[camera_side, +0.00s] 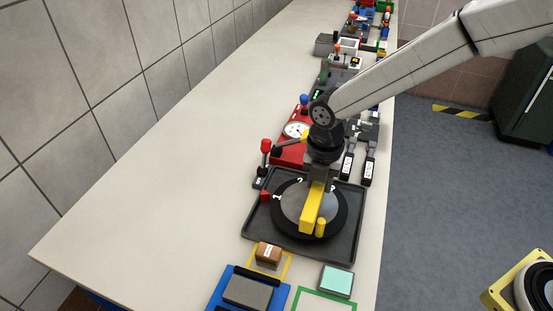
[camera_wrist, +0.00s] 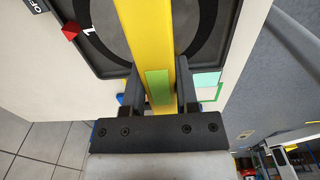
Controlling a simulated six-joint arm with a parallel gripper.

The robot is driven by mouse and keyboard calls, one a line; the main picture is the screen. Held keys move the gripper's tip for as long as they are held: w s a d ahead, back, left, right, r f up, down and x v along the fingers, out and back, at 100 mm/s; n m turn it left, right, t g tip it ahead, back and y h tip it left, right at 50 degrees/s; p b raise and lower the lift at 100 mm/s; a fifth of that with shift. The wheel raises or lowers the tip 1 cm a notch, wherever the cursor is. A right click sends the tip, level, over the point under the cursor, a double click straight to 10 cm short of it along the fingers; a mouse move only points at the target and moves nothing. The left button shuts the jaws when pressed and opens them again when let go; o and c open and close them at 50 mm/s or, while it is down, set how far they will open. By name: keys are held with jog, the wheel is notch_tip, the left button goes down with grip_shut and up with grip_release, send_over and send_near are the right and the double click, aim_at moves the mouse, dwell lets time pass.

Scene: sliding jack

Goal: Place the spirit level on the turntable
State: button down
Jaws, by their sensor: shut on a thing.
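The spirit level is a long yellow bar (camera_side: 311,210). The wrist view shows it too (camera_wrist: 148,28), with a green patch on the face toward the camera. My gripper (camera_side: 317,181) is shut on it, with one dark finger on each side in the wrist view (camera_wrist: 159,84). The turntable (camera_side: 291,206) is a grey disc with a black ring, set in a dark tray with white numbers. The level is over the disc's right part in the side view. I cannot tell whether it touches the disc. My gripper and the level hide part of the turntable.
A red-knobbed lever (camera_side: 265,147) is left of the tray. In front are a brown block (camera_side: 268,253), a blue-framed grey pad (camera_side: 247,292) and a pale green block (camera_side: 337,281). The table's left side is clear.

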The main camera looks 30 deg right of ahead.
jog(key=shift+w+a+f, duration=0.25)
jog(key=shift+w+f, duration=0.4)
jog(key=shift+f, duration=0.15)
jog(key=shift+w+a+f, duration=0.1)
jog(key=shift+w+f, duration=0.2)
jog(key=shift+f, duration=1.55)
jog(key=shift+f, duration=0.2)
jog(key=shift+c, duration=1.8)
grip_release()
jog(key=shift+r, duration=0.1)
notch_tip(320, 180, up, 12)
jog(key=shift+r, duration=0.15)
